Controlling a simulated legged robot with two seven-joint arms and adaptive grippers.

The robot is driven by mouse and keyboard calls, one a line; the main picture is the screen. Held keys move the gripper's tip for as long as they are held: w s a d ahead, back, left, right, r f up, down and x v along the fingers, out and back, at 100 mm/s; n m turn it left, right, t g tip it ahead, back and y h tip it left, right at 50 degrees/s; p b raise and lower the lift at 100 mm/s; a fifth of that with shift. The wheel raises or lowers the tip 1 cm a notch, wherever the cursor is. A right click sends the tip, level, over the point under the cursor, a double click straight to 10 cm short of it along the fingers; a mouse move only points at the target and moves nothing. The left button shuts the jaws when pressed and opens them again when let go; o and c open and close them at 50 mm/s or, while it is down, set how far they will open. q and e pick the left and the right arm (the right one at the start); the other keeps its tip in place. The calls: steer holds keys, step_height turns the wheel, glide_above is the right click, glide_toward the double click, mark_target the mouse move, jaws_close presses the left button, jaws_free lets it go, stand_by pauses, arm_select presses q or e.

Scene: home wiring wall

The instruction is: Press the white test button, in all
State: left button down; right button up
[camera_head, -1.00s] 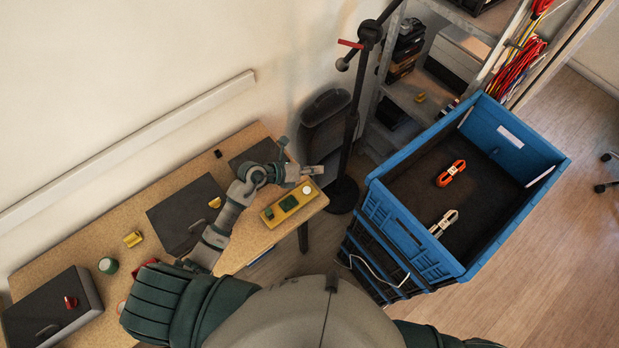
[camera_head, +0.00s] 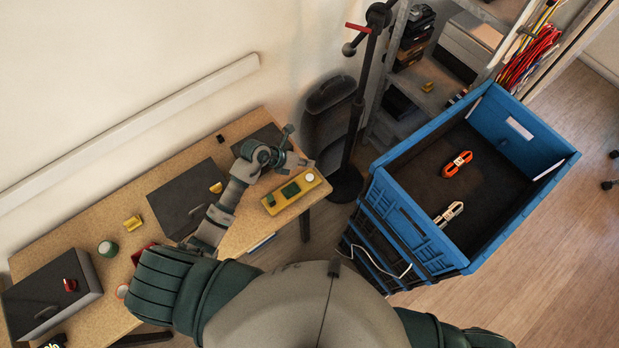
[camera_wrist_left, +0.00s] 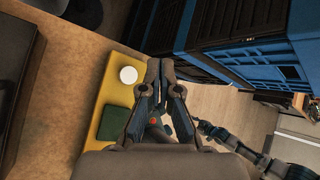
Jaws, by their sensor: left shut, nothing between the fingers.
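The white test button (camera_head: 309,177) is a small round disc at the right end of a yellow box (camera_head: 279,207) on the wooden table. A dark green block (camera_head: 290,189) sits on the same box. The button also shows in the left wrist view (camera_wrist_left: 128,75), left of the fingertips. My left gripper (camera_head: 308,162) is shut and empty, just behind the button in the head view. Its fingertips (camera_wrist_left: 160,69) look apart from the button, beside the box edge. How high they are above it I cannot tell. My right gripper is not in view.
A blue crate (camera_head: 408,226) with cable bundles stands to the right. A black stand (camera_head: 356,130) rises behind the table's right end. Dark boxes (camera_head: 185,198) and small yellow and green parts lie on the table's left part. The wall is close behind.

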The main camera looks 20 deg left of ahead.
mark_target(308, 177)
arm_select(q)
step_height(308, 177, down, 6)
steer(key=b, duration=0.4)
steer(key=shift+r, duration=0.25)
steer(key=shift+d+f+b, duration=0.1)
steer(key=shift+f+b, duration=0.2)
steer(key=shift+f, duration=0.2)
stand_by(0.5)
steer(key=shift+f, duration=0.35)
steer(key=shift+f+b, duration=0.35)
steer(key=shift+f, duration=0.1)
stand_by(0.6)
steer(key=shift+r, duration=0.1)
steer(key=shift+r+p, duration=0.8)
steer(key=shift+p, duration=0.1)
